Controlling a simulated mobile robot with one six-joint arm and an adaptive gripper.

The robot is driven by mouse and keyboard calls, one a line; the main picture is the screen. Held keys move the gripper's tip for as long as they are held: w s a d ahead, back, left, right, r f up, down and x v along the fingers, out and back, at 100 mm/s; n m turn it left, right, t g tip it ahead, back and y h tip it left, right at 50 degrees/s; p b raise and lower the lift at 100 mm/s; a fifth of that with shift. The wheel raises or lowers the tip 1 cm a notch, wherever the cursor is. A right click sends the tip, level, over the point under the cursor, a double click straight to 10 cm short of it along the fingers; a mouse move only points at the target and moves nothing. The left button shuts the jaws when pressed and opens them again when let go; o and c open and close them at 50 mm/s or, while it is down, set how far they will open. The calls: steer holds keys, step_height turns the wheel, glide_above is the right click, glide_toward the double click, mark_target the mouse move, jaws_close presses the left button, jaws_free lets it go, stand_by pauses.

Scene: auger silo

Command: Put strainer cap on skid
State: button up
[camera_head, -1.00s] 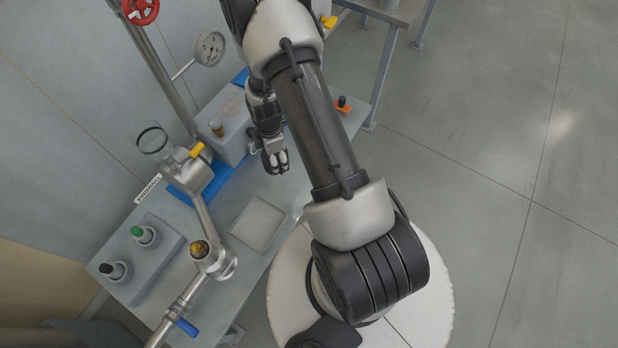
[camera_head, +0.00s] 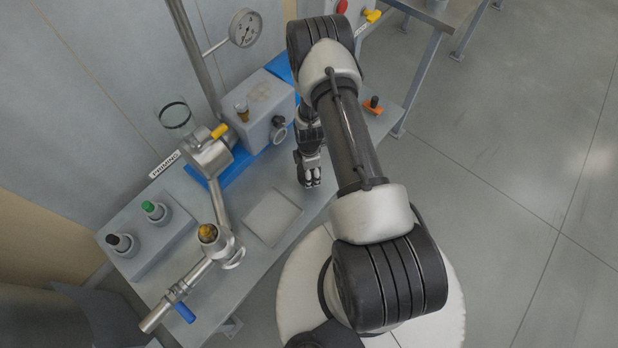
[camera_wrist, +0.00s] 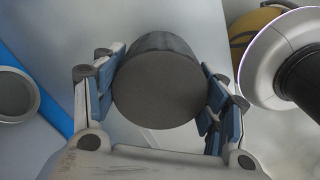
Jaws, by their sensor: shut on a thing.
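My gripper (camera_head: 309,180) is above the right side of the grey bench-like skid (camera_head: 192,192). In the wrist view, its two blue-padded fingers (camera_wrist: 162,98) are shut on the sides of a dark grey round cap (camera_wrist: 158,88), which I take to be the strainer cap. The cap's flat face is towards the wrist camera. In the head view I cannot make out the cap at the fingertips. A light square plate (camera_head: 272,217) lies on the skid, to the left of and below my gripper in the picture.
The skid carries a grey pump box (camera_head: 258,105), a metal pipe with a brass-topped fitting (camera_head: 208,233), a blue-handled valve (camera_head: 185,312) and a box with green and black buttons (camera_head: 152,232). An orange knob (camera_head: 373,105) is on its right. Open floor (camera_head: 510,180) lies right.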

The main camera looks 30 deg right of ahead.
steer(key=shift+f+b, duration=0.65)
steer(key=shift+f, duration=1.45)
steer(key=shift+f, duration=0.15)
steer(key=o, duration=1.3)
steer(key=shift+c, duration=0.2)
